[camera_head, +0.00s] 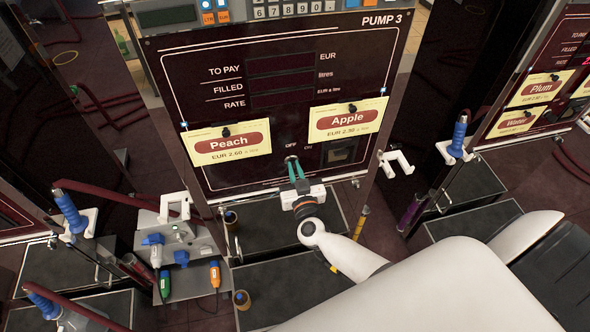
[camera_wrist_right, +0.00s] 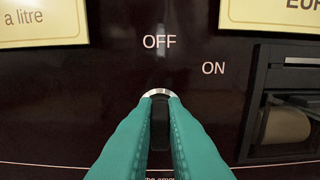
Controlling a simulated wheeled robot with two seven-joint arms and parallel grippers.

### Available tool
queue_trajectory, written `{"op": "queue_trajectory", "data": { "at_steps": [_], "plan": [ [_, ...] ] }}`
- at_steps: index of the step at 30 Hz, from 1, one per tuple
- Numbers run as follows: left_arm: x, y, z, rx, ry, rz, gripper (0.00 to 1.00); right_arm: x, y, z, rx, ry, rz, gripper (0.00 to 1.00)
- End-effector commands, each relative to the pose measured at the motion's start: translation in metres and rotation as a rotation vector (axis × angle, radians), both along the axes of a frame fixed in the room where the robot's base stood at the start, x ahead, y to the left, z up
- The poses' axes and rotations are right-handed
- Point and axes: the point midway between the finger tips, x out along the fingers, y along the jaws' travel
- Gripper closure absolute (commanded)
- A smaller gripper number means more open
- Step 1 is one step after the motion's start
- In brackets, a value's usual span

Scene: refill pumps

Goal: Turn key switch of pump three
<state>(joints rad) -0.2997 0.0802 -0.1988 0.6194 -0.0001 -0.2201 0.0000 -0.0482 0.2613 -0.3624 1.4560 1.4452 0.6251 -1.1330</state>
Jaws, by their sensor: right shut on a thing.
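Pump three (camera_head: 279,93) stands in front of me, with "PUMP 3" at its top right. Its key switch (camera_wrist_right: 160,118) is a dark upright handle in a silver ring, in line with the OFF label above it; ON is up to the right. My right gripper (camera_head: 297,166) reaches up to the panel from below. In the wrist view its green fingers (camera_wrist_right: 159,101) are shut on the key switch, one on each side. They hide part of the switch in the head view. My left gripper is not in view.
Peach (camera_head: 229,145) and Apple (camera_head: 346,122) price cards hang above the switch on either side. A receipt slot (camera_wrist_right: 287,121) is right of it. An empty white hook (camera_head: 396,161) juts out at right. A shelf with tools (camera_head: 184,266) stands at lower left.

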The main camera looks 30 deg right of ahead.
Motion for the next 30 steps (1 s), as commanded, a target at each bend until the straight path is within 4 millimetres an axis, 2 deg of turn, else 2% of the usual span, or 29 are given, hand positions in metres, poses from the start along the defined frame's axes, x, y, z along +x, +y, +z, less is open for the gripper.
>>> {"op": "queue_trajectory", "data": {
  "at_steps": [11, 30],
  "plan": [
    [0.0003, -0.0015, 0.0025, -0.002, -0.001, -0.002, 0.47, -0.0005, -0.0010, 0.0001, 0.146, -0.037, -0.001, 1.00],
    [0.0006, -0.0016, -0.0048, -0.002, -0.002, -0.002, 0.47, -0.0015, -0.0051, -0.0032, 0.709, -0.184, 0.000, 1.00]
  ]
}}
